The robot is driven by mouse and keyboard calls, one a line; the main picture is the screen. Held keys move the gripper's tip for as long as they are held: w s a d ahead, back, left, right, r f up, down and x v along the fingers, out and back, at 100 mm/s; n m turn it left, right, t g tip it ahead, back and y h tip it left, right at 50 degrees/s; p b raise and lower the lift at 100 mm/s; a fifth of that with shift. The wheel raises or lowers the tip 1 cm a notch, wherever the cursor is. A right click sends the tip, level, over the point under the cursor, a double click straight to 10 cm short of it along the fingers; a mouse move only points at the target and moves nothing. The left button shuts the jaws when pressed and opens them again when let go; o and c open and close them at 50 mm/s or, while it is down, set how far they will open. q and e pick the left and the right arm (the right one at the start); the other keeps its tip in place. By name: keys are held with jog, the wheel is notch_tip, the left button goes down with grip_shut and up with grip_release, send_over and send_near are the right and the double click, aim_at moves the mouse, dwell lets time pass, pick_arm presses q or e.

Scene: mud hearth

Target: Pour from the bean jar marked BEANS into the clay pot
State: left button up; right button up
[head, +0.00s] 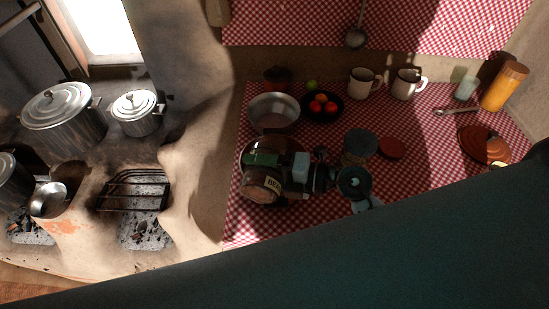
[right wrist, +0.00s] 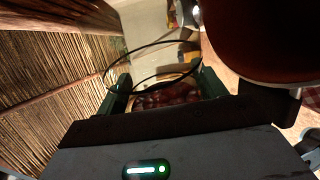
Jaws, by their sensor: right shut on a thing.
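The bean jar (head: 260,187) is glass with brown beans inside, and part of its BEANS label shows in the head view. My right gripper (head: 275,163) is shut on it and holds it tilted above the cloth. In the right wrist view the jar's clear rim (right wrist: 152,66) shows, with dark red beans (right wrist: 172,96) inside, between the fingers. A large reddish-brown rounded surface (right wrist: 262,35) at the upper right there looks like the clay pot. In the head view the pot is mostly hidden behind the jar and gripper. I see no beans falling. My left gripper is not in view.
A metal bowl (head: 273,112), a dark bowl of red fruit (head: 322,107) and two mugs (head: 362,84) stand behind. The hearth (head: 190,175) is left.

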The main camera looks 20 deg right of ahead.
aim_at(278, 149)
jog(key=shift+w+r+m, duration=0.1)
jog(key=shift+r+m, duration=0.2)
jog(key=shift+r, duration=0.05)
jog(key=shift+w+d+f+m, duration=0.2)
jog(key=shift+w+m, duration=0.1)
jog(key=shift+m, duration=0.5)
dwell(0.5)
jog(key=shift+w+d+r+m+g+y, duration=0.25)
jog(key=shift+w+r+m, duration=0.15)
jog(key=shift+m, duration=0.3)
jog(key=shift+w+d+r+m+g+y, duration=0.15)
jog(key=shift+w+r+m+g, duration=0.15)
jog(key=shift+r+m, duration=0.3)
dwell(1.9)
jog(key=shift+w+d+r+m, duration=0.2)
jog(key=shift+w+m, duration=0.15)
jog(key=shift+m, duration=0.25)
jog(key=shift+w+d+r+m, duration=0.15)
jog(key=shift+w+m, duration=0.15)
jog(key=shift+m, duration=0.3)
dwell(1.5)
jog(key=shift+s+a+f+n, duration=0.15)
jog(key=shift+s+a+n, duration=0.05)
jog(key=shift+s+n, duration=0.1)
jog(key=n, duration=0.1)
jog(key=s+f+n, duration=0.1)
jog(key=n, duration=0.1)
jog(key=shift+s+a+f+t, duration=0.25)
jog(key=shift+a, duration=0.15)
